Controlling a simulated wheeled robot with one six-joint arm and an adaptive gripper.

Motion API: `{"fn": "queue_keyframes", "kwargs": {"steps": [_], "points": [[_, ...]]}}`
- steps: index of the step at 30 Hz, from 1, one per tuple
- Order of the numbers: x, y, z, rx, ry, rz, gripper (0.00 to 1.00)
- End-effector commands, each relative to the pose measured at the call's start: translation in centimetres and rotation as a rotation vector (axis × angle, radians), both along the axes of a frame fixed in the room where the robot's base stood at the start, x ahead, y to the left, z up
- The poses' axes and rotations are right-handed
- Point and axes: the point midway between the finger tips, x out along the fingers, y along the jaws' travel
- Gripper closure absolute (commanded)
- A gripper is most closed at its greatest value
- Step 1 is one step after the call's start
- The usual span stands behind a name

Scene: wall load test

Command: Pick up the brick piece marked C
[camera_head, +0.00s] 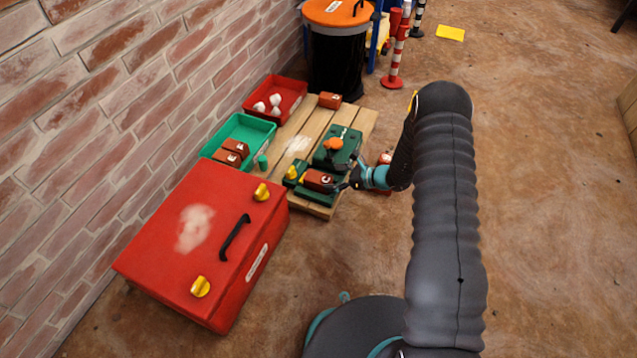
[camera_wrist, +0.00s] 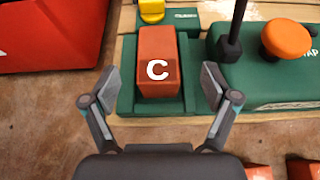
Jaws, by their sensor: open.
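The brick piece marked C (camera_wrist: 158,66) is red-brown with a white letter on its near face. It sits in a green holder (camera_wrist: 126,103) in the wrist view. In the head view the brick (camera_head: 318,180) lies on the green holder near the front of the wooden pallet. My gripper (camera_wrist: 159,90) is open, with one finger to the left and one to the right of the brick. Gaps show between the fingers and the brick, and nothing is held. In the head view my gripper (camera_head: 343,184) is right of the brick, with its fingertips partly hard to make out.
A green device with an orange knob (camera_wrist: 286,39) and a dark upright post stands right of the brick. A yellow knob (camera_wrist: 152,10) is behind it. A large red box (camera_head: 190,240), a green tray (camera_head: 262,130) and a red tray (camera_head: 293,88) are near. Other bricks (camera_head: 232,150) lie in the green tray.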

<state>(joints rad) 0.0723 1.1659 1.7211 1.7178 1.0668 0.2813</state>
Motion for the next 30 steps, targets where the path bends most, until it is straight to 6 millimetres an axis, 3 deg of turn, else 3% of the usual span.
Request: {"fn": "queue_keyframes", "kwargs": {"steps": [10,18,26,30], "points": [[0.5,1.9,-0.9,0.000,0.000,0.001,0.14],[1.4,5.0,-2.5,0.000,-0.001,0.003,0.14],[1.6,5.4,-2.6,0.000,-0.001,0.000,0.14],[1.6,5.4,-2.6,0.000,-0.001,0.000,0.44]]}}
